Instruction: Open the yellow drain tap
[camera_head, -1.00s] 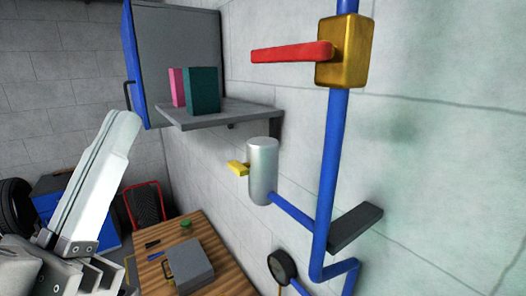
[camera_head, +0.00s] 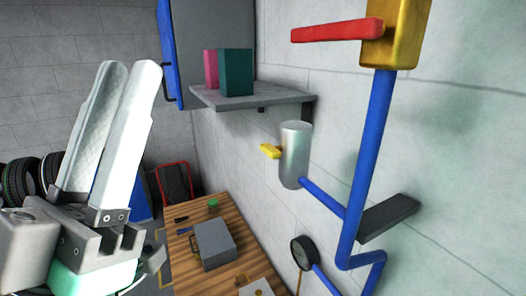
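The yellow drain tap (camera_head: 270,151) is a small yellow lever on the left side of an upright silver cylinder (camera_head: 295,158), which is joined to the blue pipe on the wall. My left gripper (camera_head: 132,72) comes in from the left with its two long pale fingers pointing up. The fingers show a narrow gap and nothing between them. It is left of the tap in the picture, clearly apart from it. My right gripper is not in view.
A red lever (camera_head: 337,31) on a brass valve block (camera_head: 397,32) is at the upper right on the blue pipe (camera_head: 368,165). A grey shelf (camera_head: 285,97) with two boxes is above the cylinder. A round gauge (camera_head: 304,253) and a wooden table (camera_head: 183,277) with a grey case are below.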

